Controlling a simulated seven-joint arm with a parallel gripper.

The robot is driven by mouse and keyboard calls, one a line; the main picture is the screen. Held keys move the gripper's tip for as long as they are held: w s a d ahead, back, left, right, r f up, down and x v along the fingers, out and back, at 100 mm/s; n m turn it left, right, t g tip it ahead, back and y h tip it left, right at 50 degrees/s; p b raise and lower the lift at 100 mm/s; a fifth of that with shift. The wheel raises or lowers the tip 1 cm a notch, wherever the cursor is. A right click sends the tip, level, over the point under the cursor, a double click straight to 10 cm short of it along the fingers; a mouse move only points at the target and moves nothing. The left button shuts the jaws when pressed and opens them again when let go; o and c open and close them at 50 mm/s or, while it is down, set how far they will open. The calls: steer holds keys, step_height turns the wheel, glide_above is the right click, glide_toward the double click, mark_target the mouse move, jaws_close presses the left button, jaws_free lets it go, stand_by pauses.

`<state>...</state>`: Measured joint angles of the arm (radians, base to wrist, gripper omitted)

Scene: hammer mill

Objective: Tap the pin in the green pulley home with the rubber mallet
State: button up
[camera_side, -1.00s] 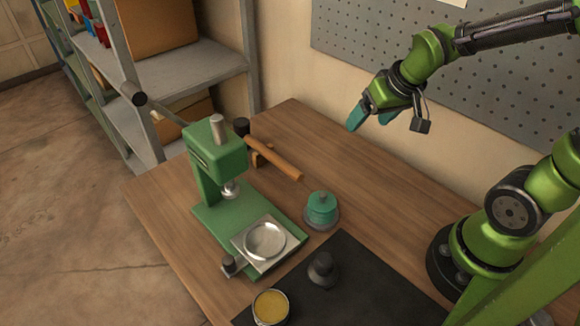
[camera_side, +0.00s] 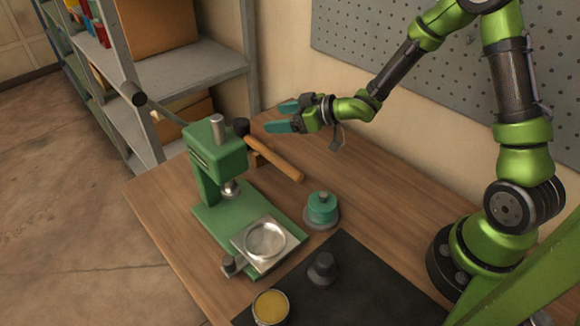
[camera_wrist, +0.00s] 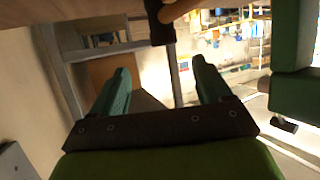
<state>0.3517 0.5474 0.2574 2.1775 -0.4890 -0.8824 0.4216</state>
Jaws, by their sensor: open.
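The rubber mallet has a black head (camera_side: 241,126) and a wooden handle (camera_side: 275,158). It lies tilted across a small wooden rest beside the green press. The green pulley (camera_side: 322,208) sits on a grey round base on the table, with a small dark pin end (camera_side: 322,195) on top. My gripper (camera_side: 284,116) is open and empty, level, with its teal fingers pointing left, just behind and right of the mallet head. In the wrist view, the black mallet head (camera_wrist: 160,24) shows at the top, beyond the open fingers (camera_wrist: 161,66) and apart from them.
The green press (camera_side: 220,150) with a long lever stands left of the mallet; it fills the wrist view's right edge (camera_wrist: 292,90). A black mat (camera_side: 370,285) holds a dark knobbed part (camera_side: 322,270) and a yellow-filled tin (camera_side: 271,307). A pegboard wall (camera_side: 400,50) is behind.

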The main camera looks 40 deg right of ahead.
mark_target(236, 124)
steer(key=x, duration=0.8)
steer(key=shift+w+a+f, duration=0.15)
steer(key=shift+w+f, duration=0.05)
steer(key=shift+w, duration=0.1)
steer(key=shift+a+x, duration=0.15)
steer(key=shift+x, duration=1.2)
steer(key=shift+a+x, duration=0.15)
steer(key=shift+x, duration=1.2)
steer(key=shift+s, duration=0.1)
steer(key=shift+c, duration=0.2)
steer(key=shift+r, duration=0.1)
steer(key=c, duration=1.3)
steer(key=shift+o, duration=0.2)
step_height(236, 124, up, 10)
steer(key=shift+r, duration=0.1)
